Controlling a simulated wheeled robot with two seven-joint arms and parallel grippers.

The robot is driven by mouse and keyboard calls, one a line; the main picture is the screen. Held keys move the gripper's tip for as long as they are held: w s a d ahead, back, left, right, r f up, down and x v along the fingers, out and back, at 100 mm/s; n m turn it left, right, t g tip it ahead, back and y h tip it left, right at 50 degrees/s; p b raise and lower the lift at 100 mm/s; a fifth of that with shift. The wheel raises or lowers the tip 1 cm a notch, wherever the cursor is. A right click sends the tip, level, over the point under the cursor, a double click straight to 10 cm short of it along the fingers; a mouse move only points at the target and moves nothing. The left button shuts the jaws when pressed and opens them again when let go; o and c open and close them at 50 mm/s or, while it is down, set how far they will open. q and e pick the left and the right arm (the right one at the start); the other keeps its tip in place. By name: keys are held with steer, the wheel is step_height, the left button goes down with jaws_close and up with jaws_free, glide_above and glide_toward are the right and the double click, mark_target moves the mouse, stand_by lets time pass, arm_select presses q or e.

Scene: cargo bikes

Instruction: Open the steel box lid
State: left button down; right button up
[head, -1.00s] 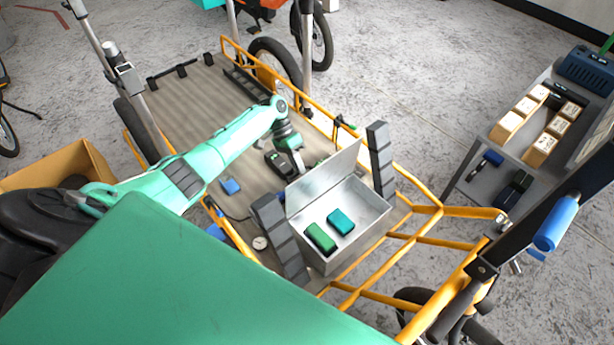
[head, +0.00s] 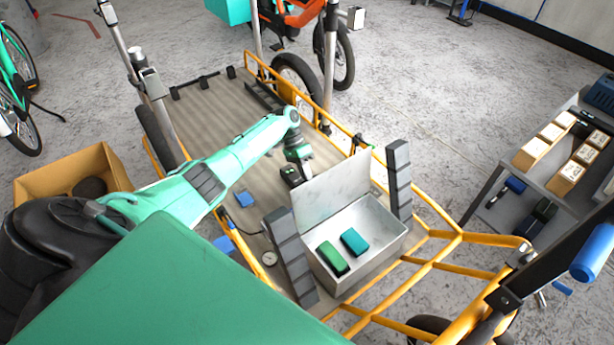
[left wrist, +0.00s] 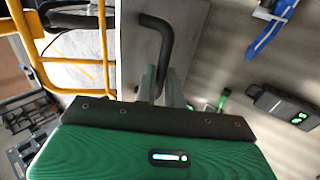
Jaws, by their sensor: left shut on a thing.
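The steel box (head: 385,262) stands on the cargo bike's bed, open at the top. A green block (head: 332,258) and a teal block (head: 355,242) lie inside it. Its steel lid (head: 328,200) stands raised, close to upright, along the far side. My left gripper (head: 305,170) is behind the lid, with its fingertips largely hidden in the head view. In the left wrist view my left gripper (left wrist: 166,88) is shut on the black bent lid handle (left wrist: 165,40), in front of the grey lid (left wrist: 190,25). My right gripper is not in view.
Dark stacked posts (head: 290,258) and (head: 399,175) flank the box. Yellow rails (head: 440,248) edge the bed. A grey cart (head: 505,190) with wooden blocks stands at the right, a cardboard box (head: 40,185) at the left.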

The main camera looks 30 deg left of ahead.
arm_select(q)
steer(key=c, duration=1.6)
jaws_free()
steer(key=shift+s+a+f, duration=0.15)
steer(key=shift+s+f, duration=0.05)
steer(key=shift+f, duration=0.4)
steer(key=shift+o, duration=0.5)
steer(key=shift+w+a, duration=0.1)
steer(key=shift+w, duration=0.1)
steer(key=v, duration=1.4)
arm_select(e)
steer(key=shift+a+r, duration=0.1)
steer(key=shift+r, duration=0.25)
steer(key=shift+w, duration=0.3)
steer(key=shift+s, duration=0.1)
